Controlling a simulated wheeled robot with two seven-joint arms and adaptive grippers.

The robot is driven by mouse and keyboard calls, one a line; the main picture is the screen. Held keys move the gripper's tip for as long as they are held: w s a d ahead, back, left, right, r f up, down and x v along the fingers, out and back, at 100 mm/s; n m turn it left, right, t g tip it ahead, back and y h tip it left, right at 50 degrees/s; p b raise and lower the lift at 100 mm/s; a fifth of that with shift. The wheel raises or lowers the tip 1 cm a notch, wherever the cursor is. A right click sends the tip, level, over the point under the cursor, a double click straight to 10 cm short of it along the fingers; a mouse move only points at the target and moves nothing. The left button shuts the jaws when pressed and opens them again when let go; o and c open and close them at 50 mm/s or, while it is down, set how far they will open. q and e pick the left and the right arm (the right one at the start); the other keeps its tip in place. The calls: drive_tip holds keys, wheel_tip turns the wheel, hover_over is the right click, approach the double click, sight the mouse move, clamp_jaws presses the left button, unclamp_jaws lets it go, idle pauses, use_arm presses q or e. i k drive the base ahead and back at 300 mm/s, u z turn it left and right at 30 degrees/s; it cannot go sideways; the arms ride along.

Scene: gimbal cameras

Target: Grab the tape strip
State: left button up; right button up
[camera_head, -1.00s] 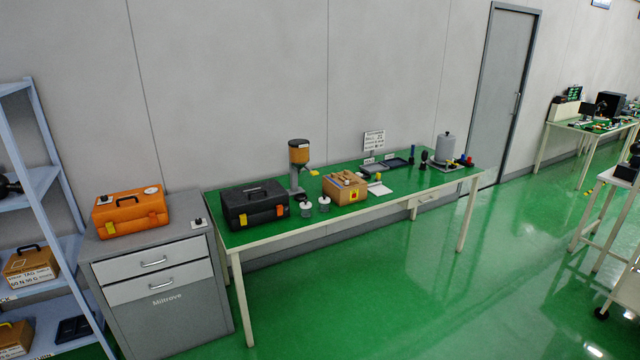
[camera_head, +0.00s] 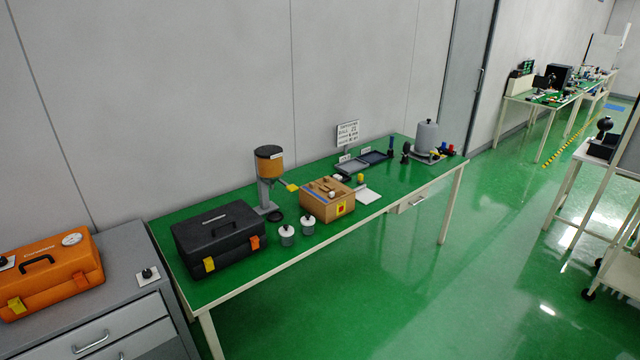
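No tape strip can be made out for certain at this distance. A green-topped workbench (camera_head: 236,268) stands along the wall in the middle of the view. On it is a brown box (camera_head: 341,209) with small tan pieces and a thin purple-blue strip on top, too small to identify. Neither of my grippers is in view.
Open green floor (camera_head: 400,290) lies in front. A white cart (camera_head: 618,268) stands at right.

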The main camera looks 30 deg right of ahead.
sight(332, 195)
drive_tip(key=i, duration=0.4)
drive_tip(key=z, duration=1.25)
